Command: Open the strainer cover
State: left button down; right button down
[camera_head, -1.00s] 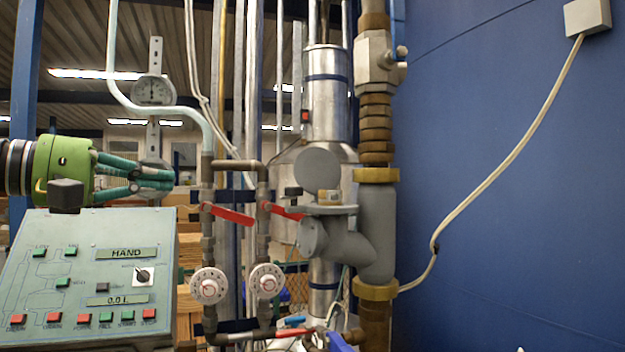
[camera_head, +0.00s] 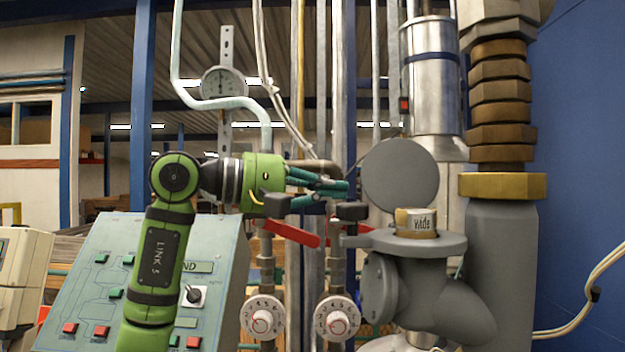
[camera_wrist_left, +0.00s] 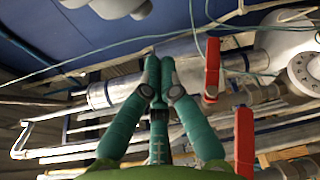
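The strainer cover (camera_head: 400,172) is a round grey disc. It stands raised, tilted up behind the flange (camera_head: 425,243) of the grey strainer body (camera_head: 430,300). A brass-coloured piece with a pale label (camera_head: 415,222) shows at the opening in the flange. My right gripper is not in view.
Two red valve handles (camera_wrist_left: 212,68) (camera_wrist_left: 244,140) lie near the left fingers. White dials (camera_head: 262,317) sit on the pipes below. A control panel (camera_head: 225,240) stands at left. A thick pipe with brass fittings (camera_head: 502,186) rises right of the strainer.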

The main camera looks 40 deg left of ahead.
aim_at(362, 178)
pick_arm(q)
jog(key=d, duration=0.1)
jog(key=w+d+p, duration=0.1)
jog(key=d, duration=0.1)
jog(key=d+p, duration=0.1)
jog(key=shift+w+d+r, duration=0.2)
jog(key=shift+w+d, duration=0.05)
jog(key=shift+d, duration=0.15)
jog(key=shift+s+d+r+m+t, duration=0.25)
jog(key=shift+s+r+m+t, duration=0.25)
jog(key=shift+m, duration=0.7)
jog(key=shift+r, duration=0.15)
jog(key=shift+s, duration=0.1)
jog(key=v, duration=1.2)
jog(key=shift+a, duration=0.1)
